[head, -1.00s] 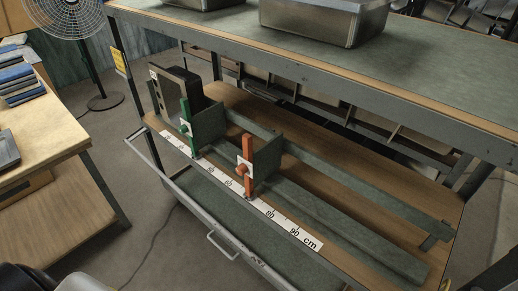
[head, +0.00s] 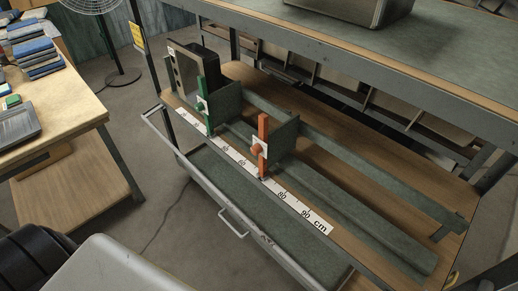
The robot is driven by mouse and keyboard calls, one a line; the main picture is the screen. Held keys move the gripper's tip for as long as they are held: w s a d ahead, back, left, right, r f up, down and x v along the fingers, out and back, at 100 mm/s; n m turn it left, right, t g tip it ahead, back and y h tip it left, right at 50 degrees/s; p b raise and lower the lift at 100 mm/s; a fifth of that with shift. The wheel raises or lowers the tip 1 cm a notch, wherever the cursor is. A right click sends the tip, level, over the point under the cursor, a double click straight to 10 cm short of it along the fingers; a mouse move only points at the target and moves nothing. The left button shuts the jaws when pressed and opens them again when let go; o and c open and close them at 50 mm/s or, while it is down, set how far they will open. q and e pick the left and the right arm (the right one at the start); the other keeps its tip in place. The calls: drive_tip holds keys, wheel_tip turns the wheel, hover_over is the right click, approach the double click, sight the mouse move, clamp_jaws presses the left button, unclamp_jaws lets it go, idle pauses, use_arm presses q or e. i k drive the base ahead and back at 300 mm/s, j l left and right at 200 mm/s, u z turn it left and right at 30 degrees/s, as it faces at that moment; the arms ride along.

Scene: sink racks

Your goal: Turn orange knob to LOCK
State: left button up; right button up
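The orange knob (head: 257,150) sits on a white plate on the orange upright (head: 264,130), which stands at the front of a green sliding divider (head: 284,137) on the lower shelf. The knob is too small to read its setting or any LOCK label. A similar green upright (head: 202,107) with its own knob stands to its left. A white scale strip (head: 240,166) marked in cm runs along the shelf front below both. Neither gripper is in view.
An open drawer (head: 250,210) with a handle juts out below the scale. A steel pan (head: 360,8) stands on the upper worktop. A wooden table (head: 65,115) with stacked blue items (head: 38,58) is at left, and a fan (head: 92,4) stands behind.

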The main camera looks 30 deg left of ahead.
sight(257, 149)
drive_tip(key=j, duration=1)
drive_tip(key=i+j+z, duration=0.15)
drive_tip(key=j, duration=0.85)
